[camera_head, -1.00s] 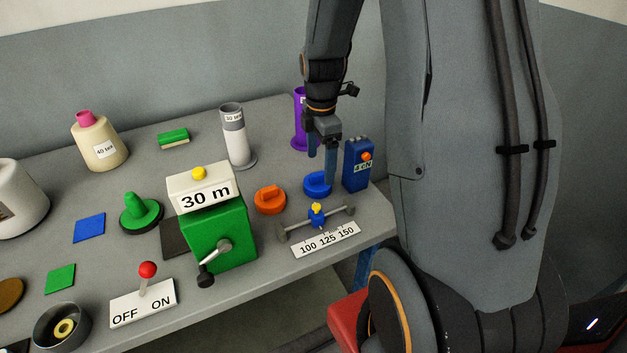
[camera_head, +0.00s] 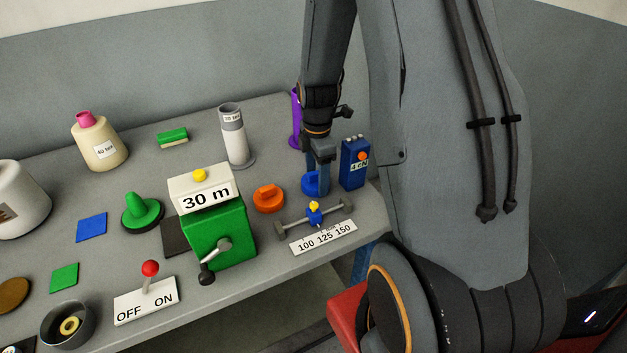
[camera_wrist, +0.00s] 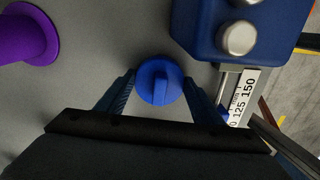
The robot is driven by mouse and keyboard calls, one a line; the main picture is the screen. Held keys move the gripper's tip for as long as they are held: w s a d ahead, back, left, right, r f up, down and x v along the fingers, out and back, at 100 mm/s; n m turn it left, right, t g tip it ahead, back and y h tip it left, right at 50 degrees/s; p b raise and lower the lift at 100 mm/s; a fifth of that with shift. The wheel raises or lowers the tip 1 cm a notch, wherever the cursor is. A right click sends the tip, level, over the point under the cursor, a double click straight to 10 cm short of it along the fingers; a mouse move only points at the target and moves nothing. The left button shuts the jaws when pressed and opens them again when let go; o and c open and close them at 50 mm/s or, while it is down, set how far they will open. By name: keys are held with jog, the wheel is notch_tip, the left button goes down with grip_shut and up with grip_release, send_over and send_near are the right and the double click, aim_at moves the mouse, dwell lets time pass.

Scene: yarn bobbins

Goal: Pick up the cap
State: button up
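A round blue cap (camera_wrist: 159,83) with a raised grip bar lies on the grey table, seen from above in the wrist view. In the head view the blue cap (camera_head: 311,183) is partly hidden by my gripper (camera_head: 320,183). My gripper (camera_wrist: 158,88) is open, with one finger on each side of the cap. The fingertips are close to its rim; I cannot tell whether they touch it. A similar orange cap (camera_head: 268,198) lies to the left, apart from my gripper.
A blue box (camera_head: 355,165) marked 4 cN stands close on the right. A purple bobbin (camera_head: 296,117) stands behind. A small bar with a blue slider (camera_head: 314,213) and a number scale (camera_head: 323,237) lie in front. A green 30 m box (camera_head: 222,236) stands farther left.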

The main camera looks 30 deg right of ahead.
aim_at(316, 172)
jog(key=shift+c, duration=1)
notch_tip(316, 172, up, 10)
jog(key=shift+f+b, duration=0.1)
jog(key=shift+b, duration=0.95)
jog(key=shift+a, duration=0.1)
